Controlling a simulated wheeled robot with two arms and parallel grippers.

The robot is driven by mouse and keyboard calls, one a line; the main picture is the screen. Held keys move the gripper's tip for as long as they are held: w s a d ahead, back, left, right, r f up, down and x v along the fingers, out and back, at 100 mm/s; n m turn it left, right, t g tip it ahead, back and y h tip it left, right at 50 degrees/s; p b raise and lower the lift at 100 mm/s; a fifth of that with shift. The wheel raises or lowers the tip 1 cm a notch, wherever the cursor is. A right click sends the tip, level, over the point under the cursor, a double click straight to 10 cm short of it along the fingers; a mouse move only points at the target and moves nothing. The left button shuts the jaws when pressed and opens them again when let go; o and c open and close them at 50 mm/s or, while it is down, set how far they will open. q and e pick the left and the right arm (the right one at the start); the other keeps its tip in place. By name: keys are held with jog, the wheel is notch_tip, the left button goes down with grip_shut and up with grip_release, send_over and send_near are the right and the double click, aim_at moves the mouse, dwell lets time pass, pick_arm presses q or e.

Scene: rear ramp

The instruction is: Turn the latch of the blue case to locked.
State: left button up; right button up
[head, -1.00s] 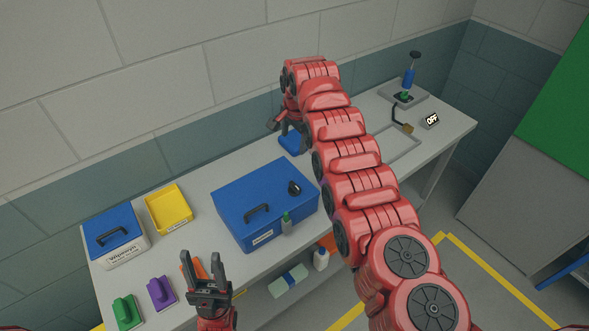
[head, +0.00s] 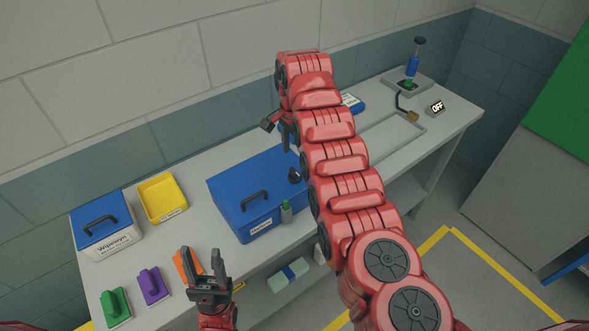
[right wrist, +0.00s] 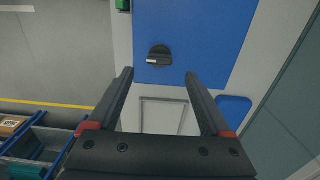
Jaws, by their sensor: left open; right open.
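The blue case (head: 236,188) stands closed on the bench, with a black handle on its lid. Its latch (head: 294,175), a dark round knob, is near the lid's right end, partly beside my arm. In the right wrist view the latch (right wrist: 159,53) lies on the blue lid (right wrist: 205,30), just beyond and between my right fingertips, with a pale mark on its lower left. My right gripper (right wrist: 159,74) is open and empty; in the head view it hangs above and behind the case, partly hidden. My left gripper (head: 201,250) is open and empty, raised at the bench's front.
On the bench are a white-and-blue box (head: 108,230), a yellow tray (head: 162,198), green (head: 115,305), purple (head: 153,286) and orange (head: 187,266) tools. An OFF sign (head: 437,107) is at the right end.

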aim_at(295, 171)
notch_tip(295, 171, down, 5)
jog(key=shift+f+p, duration=0.1)
jog(key=shift+p, duration=0.9)
jog(key=shift+f, duration=0.5)
grip_shut()
jog(key=shift+f+n+b, duration=0.2)
jog(key=shift+n+b, duration=0.2)
jog(key=shift+b, duration=0.35)
jog(key=n+b, duration=0.6)
jog(key=b, duration=0.3)
jog(key=shift+d+n, duration=0.1)
jog(key=shift+n, duration=0.2)
jog(key=shift+n+b, duration=0.3)
jog(key=shift+n, duration=0.2)
jog(key=shift+r+n+b, duration=0.1)
jog(key=shift+n+b, duration=0.4)
jog(key=shift+n, duration=0.4)
jog(key=shift+r+n, duration=0.1)
jog(key=shift+n, duration=0.8)
jog(key=n, duration=0.2)
jog(key=shift+r+n, duration=0.1)
jog(key=shift+n, duration=0.2)
jog(key=shift+n+p, duration=0.35)
jog(key=shift+n, duration=1.25)
